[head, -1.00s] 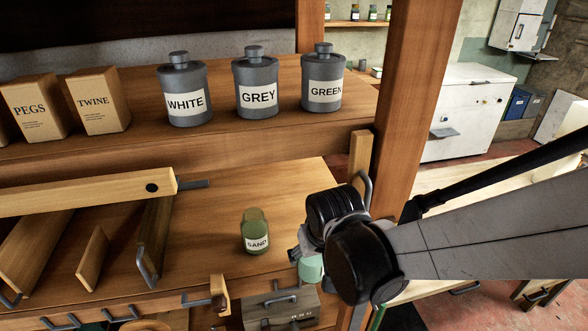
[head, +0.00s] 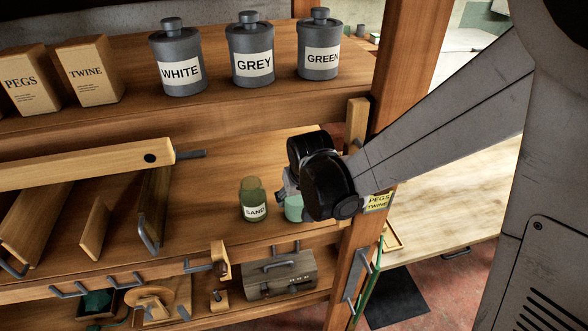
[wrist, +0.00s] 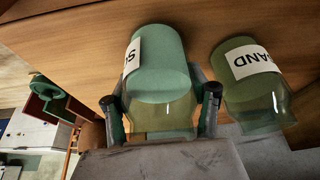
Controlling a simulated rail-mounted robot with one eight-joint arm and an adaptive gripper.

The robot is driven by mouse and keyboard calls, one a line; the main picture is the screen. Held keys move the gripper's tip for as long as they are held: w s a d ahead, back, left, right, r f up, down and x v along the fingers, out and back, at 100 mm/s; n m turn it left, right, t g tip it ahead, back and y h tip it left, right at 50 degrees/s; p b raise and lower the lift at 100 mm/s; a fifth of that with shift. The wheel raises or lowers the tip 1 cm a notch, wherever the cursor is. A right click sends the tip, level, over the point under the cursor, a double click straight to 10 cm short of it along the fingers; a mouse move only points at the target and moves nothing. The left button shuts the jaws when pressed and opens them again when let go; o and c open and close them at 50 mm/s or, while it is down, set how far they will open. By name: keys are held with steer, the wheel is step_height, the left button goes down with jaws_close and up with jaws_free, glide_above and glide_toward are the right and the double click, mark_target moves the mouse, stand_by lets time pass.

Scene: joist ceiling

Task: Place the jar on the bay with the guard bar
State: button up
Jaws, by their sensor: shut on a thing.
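A glass jar with teal-green contents (head: 294,207) is held in my gripper (head: 289,192), just right of a jar labelled SAND (head: 253,205) on the middle shelf. I cannot tell whether the held jar touches the shelf. A wooden guard bar (head: 80,165) with a grey end crosses the bays at the left of the shelf.
Upright dividers (head: 150,205) split the left of the shelf. White, grey and green paint canisters (head: 250,60) and two boxes stand above. A post (head: 410,90) rises at the right. A toolbox (head: 280,275) sits below. Bare shelf lies left of the SAND jar.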

steer(key=shift+f, duration=0.15)
steer(key=o, duration=1.2)
steer(key=shift+c, duration=0.2)
steer(key=shift+s+r, duration=0.15)
steer(key=shift+r, duration=0.35)
steer(key=s+d, duration=0.1)
steer(key=s, duration=0.3)
steer(key=s+d+b, duration=0.1)
steer(key=s, duration=0.3)
steer(key=s+d, duration=0.1)
steer(key=s, duration=0.2)
steer(key=shift+s+d+r, duration=0.15)
steer(key=shift+s+r, duration=0.1)
steer(key=shift+s, duration=0.15)
